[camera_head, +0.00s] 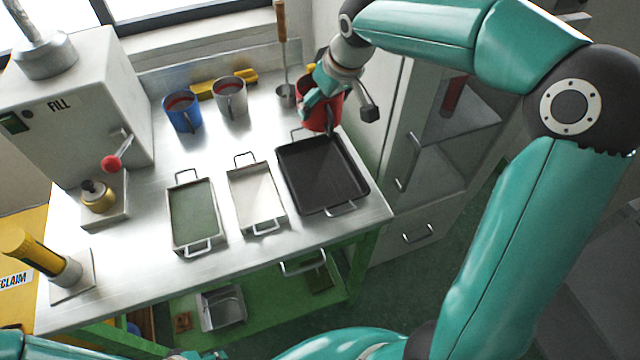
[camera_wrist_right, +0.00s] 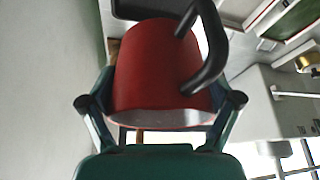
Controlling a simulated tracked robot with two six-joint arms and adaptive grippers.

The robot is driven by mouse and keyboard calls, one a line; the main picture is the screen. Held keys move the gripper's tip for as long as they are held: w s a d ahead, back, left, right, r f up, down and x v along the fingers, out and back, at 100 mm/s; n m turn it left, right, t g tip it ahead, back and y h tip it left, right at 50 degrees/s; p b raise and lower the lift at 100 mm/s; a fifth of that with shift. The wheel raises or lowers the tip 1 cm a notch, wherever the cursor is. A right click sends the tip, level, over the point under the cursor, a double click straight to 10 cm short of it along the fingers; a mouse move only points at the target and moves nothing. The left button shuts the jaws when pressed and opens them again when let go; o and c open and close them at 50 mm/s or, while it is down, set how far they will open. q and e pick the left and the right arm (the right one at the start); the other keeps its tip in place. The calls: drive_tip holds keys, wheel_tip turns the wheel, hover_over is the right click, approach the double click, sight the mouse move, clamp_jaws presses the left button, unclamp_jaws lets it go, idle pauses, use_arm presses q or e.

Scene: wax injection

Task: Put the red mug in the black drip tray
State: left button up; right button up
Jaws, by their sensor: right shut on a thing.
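The red mug (camera_head: 328,117) is held in my right gripper (camera_head: 322,98) at the back right of the steel table. In the head view it shows just beyond the far edge of the black drip tray (camera_head: 322,178), its lower part close to that edge; its height above the table is hard to tell. In the right wrist view the red mug (camera_wrist_right: 150,70) fills the space between the fingers of my right gripper (camera_wrist_right: 160,105), with its dark handle to the right. The black drip tray is empty. My left gripper is not in view.
A green-bottomed tray (camera_head: 193,212) and a pale tray (camera_head: 256,195) lie left of the black one. A blue mug (camera_head: 183,115) and a grey mug (camera_head: 231,99) stand behind. A ladle (camera_head: 281,40) stands in a cup near the red mug. A cabinet (camera_head: 440,190) stands right.

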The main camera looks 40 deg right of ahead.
drive_tip(key=r, duration=0.1)
drive_tip(key=s+d+r, duration=0.1)
drive_tip(key=s+n+b, duration=0.1)
drive_tip(key=shift+d+r, duration=0.25)
drive_tip(key=shift+r, duration=0.15)
drive_tip(key=shift+s, duration=0.25)
hover_over(328, 169)
drive_tip(key=s, duration=0.2)
drive_tip(key=f, duration=1.9)
drive_tip(key=shift+d+f, duration=0.1)
drive_tip(key=shift+d, duration=0.1)
drive_tip(key=shift+f, duration=0.15)
drive_tip(key=o, duration=1.3)
drive_tip(key=shift+o, duration=0.2)
